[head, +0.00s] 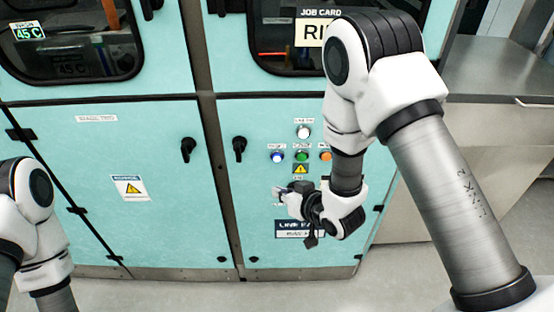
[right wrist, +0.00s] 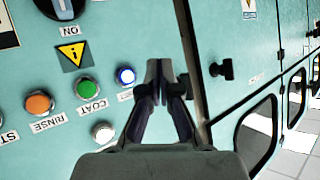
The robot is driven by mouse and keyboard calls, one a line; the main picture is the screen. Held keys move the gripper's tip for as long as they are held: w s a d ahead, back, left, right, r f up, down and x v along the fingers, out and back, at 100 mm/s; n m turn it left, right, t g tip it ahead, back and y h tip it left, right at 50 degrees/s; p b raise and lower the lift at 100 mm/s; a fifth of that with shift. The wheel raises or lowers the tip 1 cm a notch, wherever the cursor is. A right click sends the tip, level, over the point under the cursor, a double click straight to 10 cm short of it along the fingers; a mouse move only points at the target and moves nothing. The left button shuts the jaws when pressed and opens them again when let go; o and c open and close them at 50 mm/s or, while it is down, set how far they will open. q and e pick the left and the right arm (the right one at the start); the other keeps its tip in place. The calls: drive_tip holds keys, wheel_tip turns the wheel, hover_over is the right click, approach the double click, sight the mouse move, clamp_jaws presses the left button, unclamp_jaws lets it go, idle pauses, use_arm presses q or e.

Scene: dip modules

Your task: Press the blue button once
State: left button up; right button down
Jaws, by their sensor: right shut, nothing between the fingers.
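My right gripper (head: 279,190) is shut and empty, just below the blue button in the head view. In the right wrist view its closed fingertips (right wrist: 160,72) are just right of the button. They look apart from it, though their distance to the panel is hard to judge. My left gripper is out of view; only its arm shows at the left.
The green COAT button (right wrist: 87,87), orange RINSE button (right wrist: 39,102) and white button (right wrist: 103,132) sit close by. A yellow warning label (right wrist: 71,54) and a rotary knob (right wrist: 62,5) are near them. Black door handles (head: 239,147) stick out left of the buttons.

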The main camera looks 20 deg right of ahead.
sight(277, 157)
drive_tip(key=shift+a, duration=0.1)
drive_tip(key=shift+w+d, duration=0.4)
drive_tip(key=shift+w, duration=1)
drive_tip(key=shift+w+d, duration=0.45)
drive_tip(key=shift+w, duration=1)
drive_tip(key=shift+w+d, duration=0.4)
drive_tip(key=shift+w, duration=1)
drive_tip(key=shift+w+d, duration=0.1)
drive_tip(key=shift+w, duration=0.3)
